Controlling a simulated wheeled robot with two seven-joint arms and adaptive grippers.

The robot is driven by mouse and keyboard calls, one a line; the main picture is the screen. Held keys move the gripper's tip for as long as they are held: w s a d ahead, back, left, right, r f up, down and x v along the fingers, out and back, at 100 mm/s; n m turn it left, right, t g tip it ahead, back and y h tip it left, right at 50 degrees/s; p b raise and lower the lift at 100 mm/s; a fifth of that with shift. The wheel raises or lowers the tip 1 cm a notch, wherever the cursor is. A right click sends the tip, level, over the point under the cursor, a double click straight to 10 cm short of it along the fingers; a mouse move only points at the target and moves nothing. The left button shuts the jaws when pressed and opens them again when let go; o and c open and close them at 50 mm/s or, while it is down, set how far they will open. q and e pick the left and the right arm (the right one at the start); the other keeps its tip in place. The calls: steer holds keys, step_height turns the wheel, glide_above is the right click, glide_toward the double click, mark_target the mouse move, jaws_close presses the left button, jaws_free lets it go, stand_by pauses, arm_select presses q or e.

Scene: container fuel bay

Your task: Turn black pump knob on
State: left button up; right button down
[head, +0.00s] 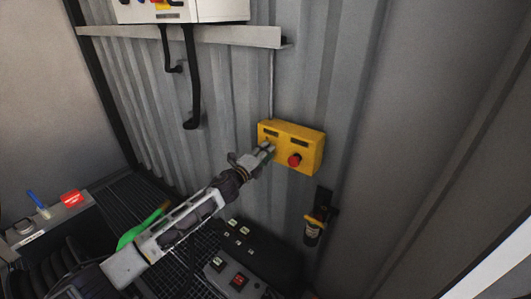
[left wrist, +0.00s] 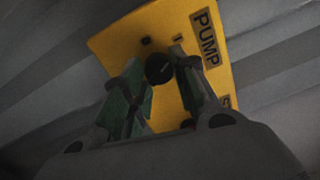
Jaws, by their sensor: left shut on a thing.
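The yellow control box (head: 310,150) is fixed to the corrugated wall, with a red button (head: 294,160) on its right side. In the left wrist view the box (left wrist: 125,40) carries a PUMP label (left wrist: 207,38). The black pump knob (left wrist: 159,69) sits between the fingers of my left gripper (left wrist: 163,82), with a light pointer mark on its face. In the head view my left gripper (head: 266,149) reaches the left part of the box, shut on the knob and hiding it there. My right gripper is not in view.
A white box (head: 200,10) with hanging black cables (head: 192,85) is above on the wall. A black and yellow object (head: 314,229) hangs below the yellow box. Below are a black switch panel (head: 238,270), a red item (head: 71,198) and a green thing (head: 140,229) behind my arm.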

arm_select(q)
steer(key=shift+w+a+r, duration=0.1)
steer(key=shift+r, duration=0.1)
steer(key=o, duration=0.8)
steer(key=shift+o, duration=1.2)
steer(key=shift+f, duration=0.1)
steer(key=v, duration=1.2)
steer(key=shift+n, duration=0.3)
